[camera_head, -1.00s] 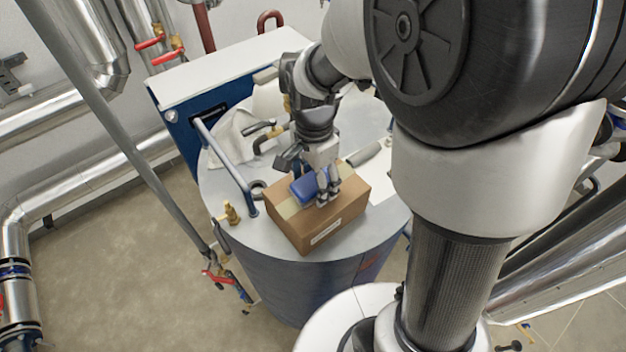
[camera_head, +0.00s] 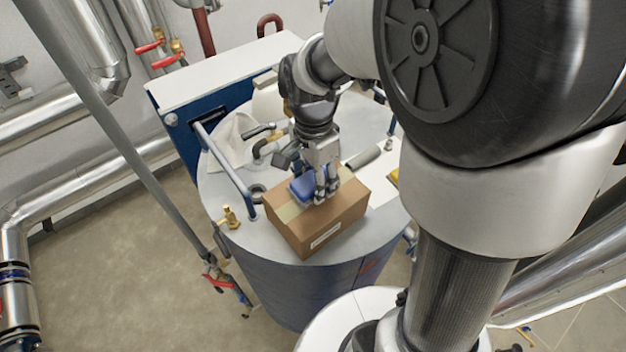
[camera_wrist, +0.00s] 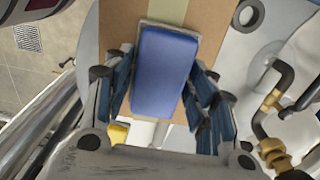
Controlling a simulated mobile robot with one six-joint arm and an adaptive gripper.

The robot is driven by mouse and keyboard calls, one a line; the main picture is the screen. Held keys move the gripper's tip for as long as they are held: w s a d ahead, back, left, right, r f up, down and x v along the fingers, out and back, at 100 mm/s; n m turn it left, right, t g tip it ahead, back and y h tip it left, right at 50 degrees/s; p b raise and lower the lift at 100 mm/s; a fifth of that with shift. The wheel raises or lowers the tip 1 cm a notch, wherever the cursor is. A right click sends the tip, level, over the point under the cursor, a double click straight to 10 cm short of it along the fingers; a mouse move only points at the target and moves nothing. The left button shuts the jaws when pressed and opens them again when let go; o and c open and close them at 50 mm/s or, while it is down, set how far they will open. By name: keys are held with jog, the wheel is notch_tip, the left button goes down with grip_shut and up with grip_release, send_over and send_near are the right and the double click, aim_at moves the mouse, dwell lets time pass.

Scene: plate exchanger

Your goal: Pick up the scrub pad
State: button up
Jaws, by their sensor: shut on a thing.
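The scrub pad (camera_head: 303,189) is a blue block with a pale edge on top of a brown cardboard box (camera_head: 338,225). In the wrist view the pad (camera_wrist: 165,70) lies lengthwise between the fingers over the box top. My gripper (camera_head: 326,188) points down at the pad's right end, and its fingers (camera_wrist: 162,92) are shut on the pad's two sides. Part of the pad is hidden by the fingers in the head view. I cannot tell whether any gap separates pad and box.
The box stands on a round grey tank top (camera_head: 235,195). A yellow object (camera_wrist: 118,132) lies beside the box.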

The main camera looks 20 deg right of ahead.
notch_tip(320, 180, up, 18)
jog(key=p, duration=0.1)
jog(key=shift+r, duration=0.15)
jog(key=o, duration=0.4)
jog(key=shift+c, duration=1.4)
